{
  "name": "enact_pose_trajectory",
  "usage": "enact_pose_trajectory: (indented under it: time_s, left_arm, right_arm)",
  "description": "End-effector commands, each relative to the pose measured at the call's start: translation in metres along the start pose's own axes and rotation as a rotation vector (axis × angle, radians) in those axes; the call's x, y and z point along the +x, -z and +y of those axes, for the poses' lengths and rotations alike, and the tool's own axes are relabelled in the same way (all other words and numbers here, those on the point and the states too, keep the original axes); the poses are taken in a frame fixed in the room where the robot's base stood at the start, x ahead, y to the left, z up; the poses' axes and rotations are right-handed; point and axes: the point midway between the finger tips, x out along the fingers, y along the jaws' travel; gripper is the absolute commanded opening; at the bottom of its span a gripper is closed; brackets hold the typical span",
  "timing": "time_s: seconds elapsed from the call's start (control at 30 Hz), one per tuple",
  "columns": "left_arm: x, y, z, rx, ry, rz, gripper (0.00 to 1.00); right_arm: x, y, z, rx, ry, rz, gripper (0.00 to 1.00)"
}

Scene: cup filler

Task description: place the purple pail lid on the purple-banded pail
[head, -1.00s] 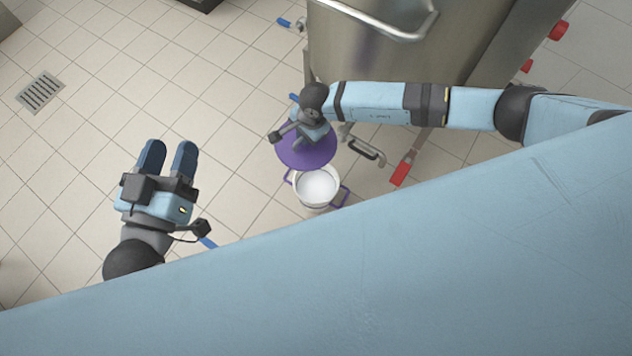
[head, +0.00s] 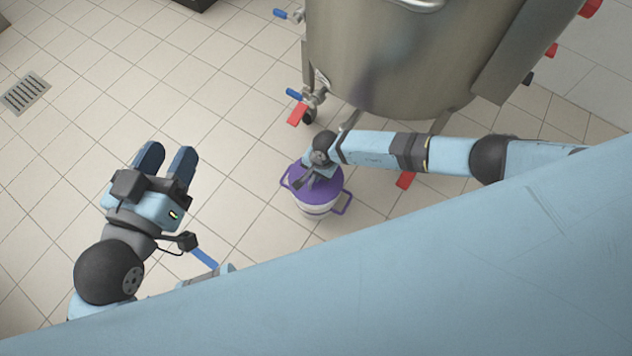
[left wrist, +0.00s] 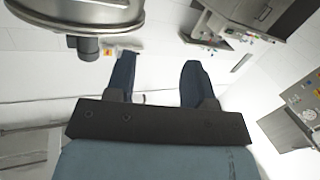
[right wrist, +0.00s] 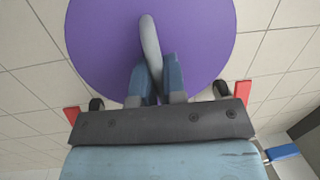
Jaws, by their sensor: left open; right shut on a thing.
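The purple pail lid (head: 331,176) lies over the top of the white pail (head: 317,209) in the head view and covers its opening. The pail has purple side handles and stands on the floor. I cannot tell whether the lid touches the rim all round. My right gripper (head: 304,184) is shut on the lid's grey handle; the right wrist view shows the fingers (right wrist: 156,80) around the handle (right wrist: 150,45) with the purple disc (right wrist: 95,40) behind. My left gripper (head: 168,160) is open and empty, away to the left of the pail.
A floor drain (head: 25,93) is at the far left. The tiled floor between my left gripper and the pail is clear.

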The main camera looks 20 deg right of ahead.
Motion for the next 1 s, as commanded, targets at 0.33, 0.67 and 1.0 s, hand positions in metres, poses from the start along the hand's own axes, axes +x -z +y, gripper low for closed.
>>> enact_pose_trajectory:
  time_s: [0.33,0.67,1.0]
  left_arm:
    - [0.005,-0.001,-0.010,0.105,0.004,0.061,0.49]
    - [0.007,0.010,-0.014,0.166,0.005,0.096,0.49]
    - [0.007,0.008,-0.013,0.166,0.007,0.096,0.49]
  right_arm:
    - [0.039,0.004,0.005,0.001,0.000,0.000,0.00]
    - [0.048,0.005,0.006,0.000,0.000,0.000,0.00]
    - [0.049,0.005,0.007,0.000,0.000,0.000,0.37]
